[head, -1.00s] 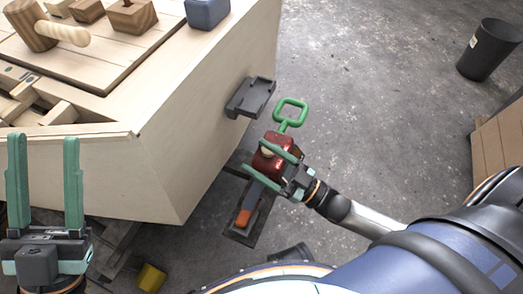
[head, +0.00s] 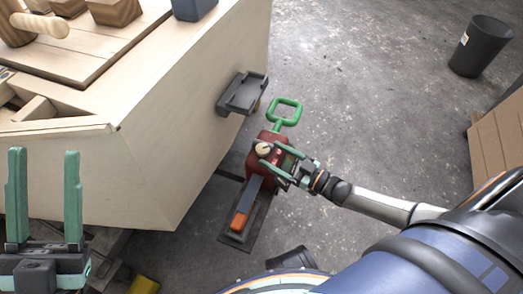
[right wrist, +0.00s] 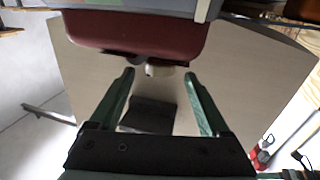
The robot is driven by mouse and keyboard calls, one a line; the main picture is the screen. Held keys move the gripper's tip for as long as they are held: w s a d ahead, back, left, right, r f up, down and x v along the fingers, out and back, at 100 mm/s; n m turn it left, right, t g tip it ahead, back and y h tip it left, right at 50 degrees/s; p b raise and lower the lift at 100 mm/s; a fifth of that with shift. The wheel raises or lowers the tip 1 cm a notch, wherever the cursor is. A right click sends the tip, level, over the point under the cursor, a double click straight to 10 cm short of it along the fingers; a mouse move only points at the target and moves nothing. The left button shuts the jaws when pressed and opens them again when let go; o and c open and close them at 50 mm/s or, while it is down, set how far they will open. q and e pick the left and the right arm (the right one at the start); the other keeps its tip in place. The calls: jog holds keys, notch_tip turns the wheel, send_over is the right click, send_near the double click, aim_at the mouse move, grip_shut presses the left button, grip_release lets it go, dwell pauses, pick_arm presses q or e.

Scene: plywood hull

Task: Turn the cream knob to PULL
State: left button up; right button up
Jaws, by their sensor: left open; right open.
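The cream knob (head: 264,149) sits on a red box (head: 267,138) with a green loop handle (head: 287,111) at its top and a blue lever with an orange end (head: 240,219) below. My right gripper (head: 268,155) is open at the box, its fingers pointing toward the knob. In the right wrist view the knob (right wrist: 158,71) shows under the red box (right wrist: 135,35), between the two open fingertips (right wrist: 160,77). I cannot tell whether either finger touches it. The knob's markings are not readable. My left gripper (head: 45,155) is open and empty at the left.
The plywood hull (head: 165,125) fills the left side, with a grey bracket (head: 242,94) on its side near the handle. A black bin (head: 481,46) and a wooden crate (head: 499,140) stand at the right. A yellow block (head: 144,285) lies low down. The floor between is clear.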

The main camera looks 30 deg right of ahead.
aim_at(268, 153)
jog(key=b+x, duration=0.1)
jog(key=x, duration=0.4)
jog(key=shift+s, duration=0.1)
grip_shut()
dwell(0.6)
